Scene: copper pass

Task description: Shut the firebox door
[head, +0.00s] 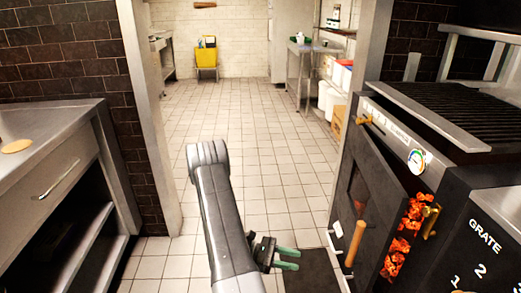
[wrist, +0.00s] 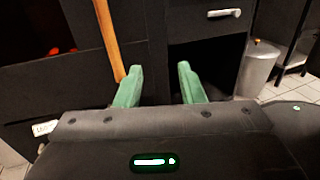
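The firebox door (head: 372,200) is a dark panel on the black oven at the right of the head view. It stands partly open, with glowing orange coals (head: 402,235) showing past its right edge. A wooden bar handle (head: 355,243) is on its front. My gripper (head: 290,258), with green fingers, is low and left of the handle, apart from it in the head view. In the wrist view the handle (wrist: 107,40) rises just left of the left finger. My fingers (wrist: 160,85) are open, with nothing visible between them.
A brass latch (head: 431,220) is right of the coals. A gauge (head: 417,161) and grill grate (head: 450,105) are above. A dark mat (head: 308,272) lies on the tiles. A steel counter (head: 60,165) stands left. The aisle ahead is clear.

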